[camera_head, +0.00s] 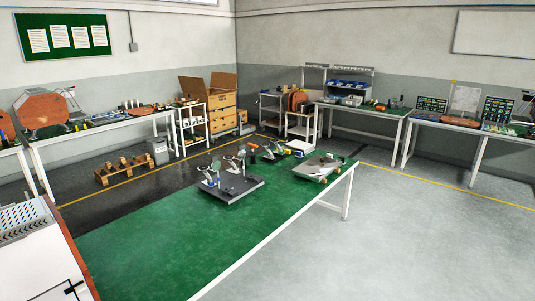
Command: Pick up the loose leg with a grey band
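A table with a green top (165,250) fills the lower middle of the view. At its far end a dark grey board (243,188) carries several small upright parts. A lighter grey board (318,163) lies to its right with small pieces on and beside it. Some of these pieces may be legs, but they are too small for me to tell a grey band on any of them. I cannot single out the loose leg. Neither of my grippers is in view.
The near part of the green top is bare. An orange and black tool (253,148) is among the parts at the far end. A white unit with a wooden edge (35,265) stands at the lower left. Open grey floor (400,240) lies to the right. Workbenches line the walls.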

